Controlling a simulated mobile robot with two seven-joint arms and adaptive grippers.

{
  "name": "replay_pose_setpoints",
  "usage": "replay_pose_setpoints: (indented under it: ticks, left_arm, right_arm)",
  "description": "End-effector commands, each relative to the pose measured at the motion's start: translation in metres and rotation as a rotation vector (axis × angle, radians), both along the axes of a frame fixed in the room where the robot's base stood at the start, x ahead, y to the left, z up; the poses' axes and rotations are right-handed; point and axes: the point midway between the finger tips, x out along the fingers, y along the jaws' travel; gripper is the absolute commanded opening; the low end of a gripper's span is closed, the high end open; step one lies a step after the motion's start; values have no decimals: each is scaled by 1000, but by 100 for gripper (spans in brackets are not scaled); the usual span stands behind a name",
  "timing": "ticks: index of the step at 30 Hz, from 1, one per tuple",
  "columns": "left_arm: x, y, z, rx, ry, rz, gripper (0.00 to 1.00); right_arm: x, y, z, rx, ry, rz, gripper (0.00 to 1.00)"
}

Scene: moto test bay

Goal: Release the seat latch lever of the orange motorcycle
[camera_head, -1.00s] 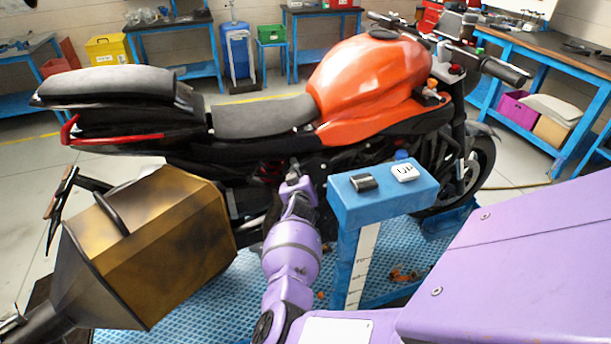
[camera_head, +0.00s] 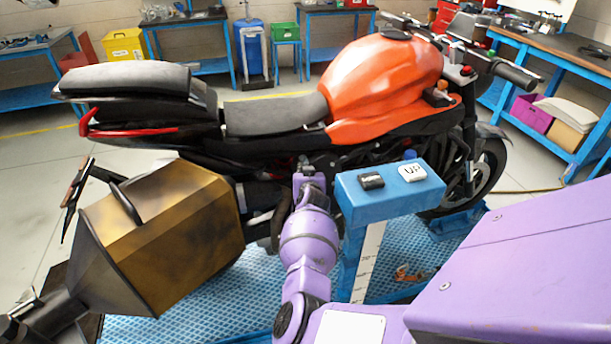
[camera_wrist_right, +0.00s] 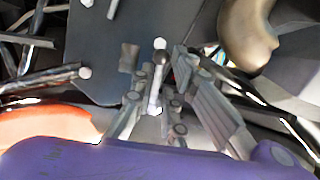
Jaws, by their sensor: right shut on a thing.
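The orange motorcycle (camera_head: 380,85) stands side-on across the head view, with its grey seat (camera_head: 270,116) left of the orange tank. My right gripper (camera_head: 308,172) reaches the bike's dark side below the front of the seat; its fingertips are hard to make out there. In the right wrist view the two grey fingers of my right gripper (camera_wrist_right: 155,95) are closed around a thin pale metal lever (camera_wrist_right: 157,88) with a dark rounded end. It looks like the seat latch lever; part of it is hidden between the fingers.
A blue stand (camera_head: 395,195) with a black item and a white "UP" button stands right of my right forearm. A large brown-gold canister (camera_head: 165,235) fills the lower left. In the wrist view, a dark plate (camera_wrist_right: 100,50) and several rods lie close around the fingers.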

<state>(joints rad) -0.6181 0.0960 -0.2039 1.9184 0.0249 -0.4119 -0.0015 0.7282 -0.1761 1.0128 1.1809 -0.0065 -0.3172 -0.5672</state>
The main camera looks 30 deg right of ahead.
Motion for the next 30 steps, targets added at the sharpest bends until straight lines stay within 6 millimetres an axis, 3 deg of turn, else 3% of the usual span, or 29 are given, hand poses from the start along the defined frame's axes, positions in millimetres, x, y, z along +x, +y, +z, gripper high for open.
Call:
replay_pose_setpoints:
  ticks: [1, 5, 6, 9, 23, 30]
  left_arm:
    - [1, 0, 2, 0, -4, 0, 40]
    - [2, 0, 2, 1, -4, 1, 40]
    - [2, 0, 2, 1, -4, 1, 40]
    - [1, 0, 2, 1, -4, 1, 40]
    - [0, 0, 1, -1, -2, 3, 40]
    - [0, 0, 1, -1, -1, 1, 40]
  right_arm:
    - [3, -8, 13, -8, -23, -12, 0]
    - [3, -8, 13, -8, -23, -12, 0]
    - [3, -8, 13, -8, -22, -13, 16]
    - [2, -8, 12, -8, -20, -13, 27]
    - [-3, -1, 4, -3, -5, -5, 27]
    - [-30, 10, 15, -3, -5, -6, 27]
